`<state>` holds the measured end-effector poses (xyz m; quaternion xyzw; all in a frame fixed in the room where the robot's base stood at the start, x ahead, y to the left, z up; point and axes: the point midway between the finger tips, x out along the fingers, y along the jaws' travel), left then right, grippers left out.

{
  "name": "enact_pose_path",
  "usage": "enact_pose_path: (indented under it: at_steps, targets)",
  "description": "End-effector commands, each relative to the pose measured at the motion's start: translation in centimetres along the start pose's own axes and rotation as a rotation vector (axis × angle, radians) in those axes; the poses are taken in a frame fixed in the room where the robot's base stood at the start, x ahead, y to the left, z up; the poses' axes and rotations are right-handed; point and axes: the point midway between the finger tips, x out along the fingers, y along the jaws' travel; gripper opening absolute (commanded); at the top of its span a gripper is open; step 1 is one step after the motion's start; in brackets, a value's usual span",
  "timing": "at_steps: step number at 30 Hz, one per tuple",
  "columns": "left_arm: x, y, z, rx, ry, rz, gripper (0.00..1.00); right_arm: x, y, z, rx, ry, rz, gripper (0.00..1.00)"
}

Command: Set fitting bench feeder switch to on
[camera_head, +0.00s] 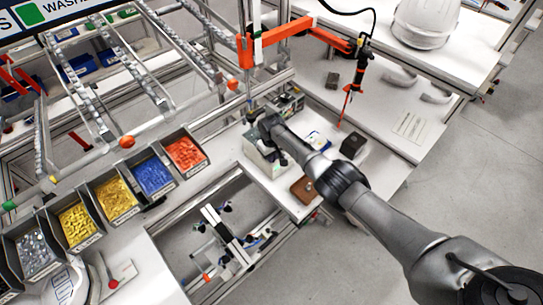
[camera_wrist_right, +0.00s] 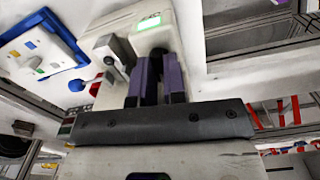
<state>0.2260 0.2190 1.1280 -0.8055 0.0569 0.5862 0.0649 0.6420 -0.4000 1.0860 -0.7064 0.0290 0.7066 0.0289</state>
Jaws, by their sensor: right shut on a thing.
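In the wrist view the feeder (camera_wrist_right: 188,22) is a pale box with a lit green display (camera_wrist_right: 150,22). My right gripper (camera_wrist_right: 158,62) has its two purple-padded fingers close together against the feeder's face, below the display. It is shut on a small part there, which I take to be the feeder switch; the fingers hide most of it, so its setting cannot be read. In the head view the feeder (camera_head: 262,158) stands on the fitting bench (camera_head: 229,157), partly behind my right wrist. My left gripper is not in view.
Beside the feeder lie a blue-and-white tray (camera_wrist_right: 40,50) and a brown block (camera_head: 304,190). A dark block (camera_head: 352,145) stands further right. Bins of coloured parts (camera_head: 150,176) line the left. A red-and-black tool (camera_head: 354,85) hangs from an orange arm (camera_head: 290,37).

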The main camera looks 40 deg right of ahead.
Motion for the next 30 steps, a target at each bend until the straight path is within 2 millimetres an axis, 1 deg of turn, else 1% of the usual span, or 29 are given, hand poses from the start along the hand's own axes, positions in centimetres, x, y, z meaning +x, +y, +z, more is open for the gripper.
enact_pose_path:
  at_steps: [6, 12, 27, 28, 30]
  targets:
    - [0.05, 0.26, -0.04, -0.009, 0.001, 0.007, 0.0, -0.02, -0.03, -0.03, -0.094, 0.001, -0.001, 0.0]
    - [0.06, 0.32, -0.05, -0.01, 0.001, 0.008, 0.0, -0.04, -0.03, -0.03, -0.139, 0.001, -0.001, 0.0]
    - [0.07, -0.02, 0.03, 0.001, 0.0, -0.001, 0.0, -0.05, -0.04, -0.04, -0.153, 0.001, 0.0, 0.0]
    - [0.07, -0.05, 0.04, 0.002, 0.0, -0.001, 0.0, -0.04, -0.04, -0.04, -0.153, 0.001, 0.0, 0.14]
    - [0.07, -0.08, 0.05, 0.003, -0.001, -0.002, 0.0, -0.04, -0.04, -0.04, -0.153, 0.001, 0.0, 0.2]
